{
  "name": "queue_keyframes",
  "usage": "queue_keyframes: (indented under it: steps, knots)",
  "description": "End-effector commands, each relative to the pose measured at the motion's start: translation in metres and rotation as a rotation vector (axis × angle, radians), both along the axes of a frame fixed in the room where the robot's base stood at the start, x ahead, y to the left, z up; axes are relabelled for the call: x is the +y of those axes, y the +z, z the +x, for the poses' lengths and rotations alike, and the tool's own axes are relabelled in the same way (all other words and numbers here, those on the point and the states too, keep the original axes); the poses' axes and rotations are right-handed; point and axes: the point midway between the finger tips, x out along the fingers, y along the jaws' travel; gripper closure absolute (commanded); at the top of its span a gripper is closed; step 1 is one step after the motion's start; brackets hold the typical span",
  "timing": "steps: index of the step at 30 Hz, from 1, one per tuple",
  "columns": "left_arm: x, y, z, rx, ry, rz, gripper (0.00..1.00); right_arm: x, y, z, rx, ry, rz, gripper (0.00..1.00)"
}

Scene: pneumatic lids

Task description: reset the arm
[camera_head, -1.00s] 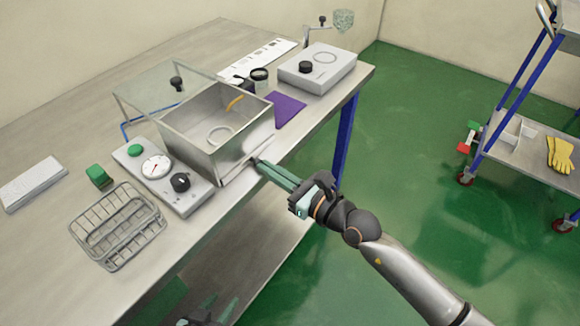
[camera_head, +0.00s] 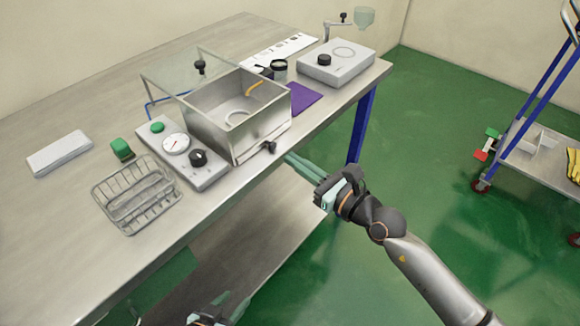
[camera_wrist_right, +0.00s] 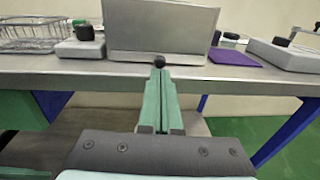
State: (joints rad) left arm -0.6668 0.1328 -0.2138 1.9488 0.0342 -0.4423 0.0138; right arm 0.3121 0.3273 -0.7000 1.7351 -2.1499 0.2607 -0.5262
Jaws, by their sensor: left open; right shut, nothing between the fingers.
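My right gripper (camera_head: 290,158) is shut and empty. Its green fingers point at the front of the metal box (camera_head: 228,135) and stop short of the black knob (camera_head: 270,147) low on the box's front, with a small gap in the head view. In the right wrist view the closed fingers (camera_wrist_right: 160,78) lie just below the knob (camera_wrist_right: 159,61). The box's clear lid (camera_head: 168,72) stands raised at the back; a ring and an orange curved piece show inside. My left gripper (camera_head: 230,300) is open at the bottom edge of the head view, partly cut off, below the tabletop.
A gauge panel (camera_head: 203,178), a wire basket (camera_head: 110,188), a green block (camera_head: 121,149) and a white slab (camera_head: 60,153) lie left of the box. A purple mat (camera_head: 303,97) and a grey device (camera_head: 345,70) lie right. A blue-framed cart (camera_head: 540,150) stands far right.

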Motion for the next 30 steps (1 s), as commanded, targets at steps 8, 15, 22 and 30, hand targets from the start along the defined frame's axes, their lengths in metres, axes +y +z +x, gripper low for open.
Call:
queue_keyframes:
  steps: [8, 15, 22, 30]
  knots:
    - [0.001, -0.001, 0.003, -0.004, 0.0, 0.002, 0.5, -0.052, 0.0, -0.044, 0.001, -0.002, -0.004, 1.0]
    - [0.001, -0.002, 0.007, -0.01, -0.001, 0.003, 0.5, -0.074, 0.002, -0.062, 0.001, -0.001, -0.003, 1.0]
    - [0.001, -0.001, 0.007, -0.01, -0.001, 0.003, 0.5, -0.077, 0.004, -0.065, 0.001, -0.001, -0.001, 1.0]
    - [0.001, 0.008, 0.007, -0.01, -0.001, 0.003, 0.5, -0.079, 0.01, -0.068, 0.162, -0.04, 0.207, 1.0]
